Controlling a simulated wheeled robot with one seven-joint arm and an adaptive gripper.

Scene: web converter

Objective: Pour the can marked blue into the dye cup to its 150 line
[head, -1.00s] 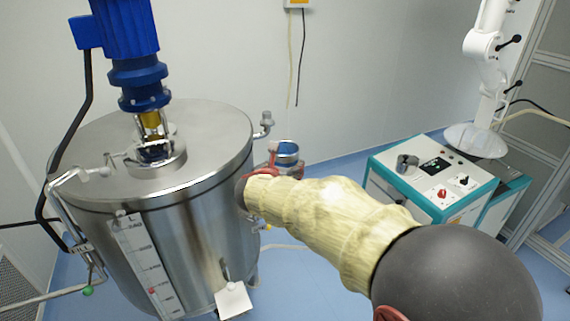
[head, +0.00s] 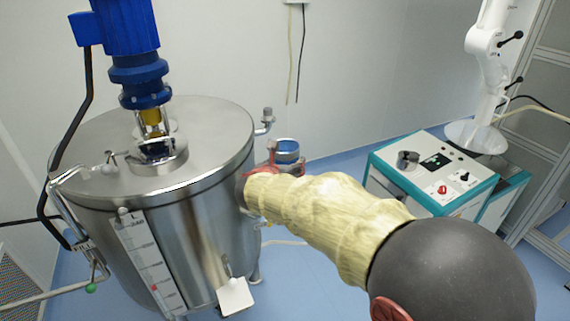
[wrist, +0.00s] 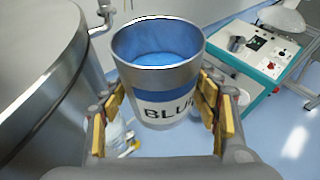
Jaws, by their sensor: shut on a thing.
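A metal can (wrist: 160,83) with a blue band and a label reading "BLU" and part of another letter fills the middle of the wrist view. Blue liquid shows inside it. My gripper (wrist: 162,98) is shut on the can, its yellow pads on both sides of the wall. The can looks about upright. In the head view the can (head: 287,157) shows beyond the end of my arm, right of the tank, with my gripper (head: 274,158) partly hidden. I cannot identify the dye cup or a 150 line for sure.
A large steel tank (head: 215,190) with a blue motor stands close on the left. A teal and white console (head: 390,178) stands at the right, with a small grey cylindrical thing (head: 408,158) on top. Blue floor lies between them.

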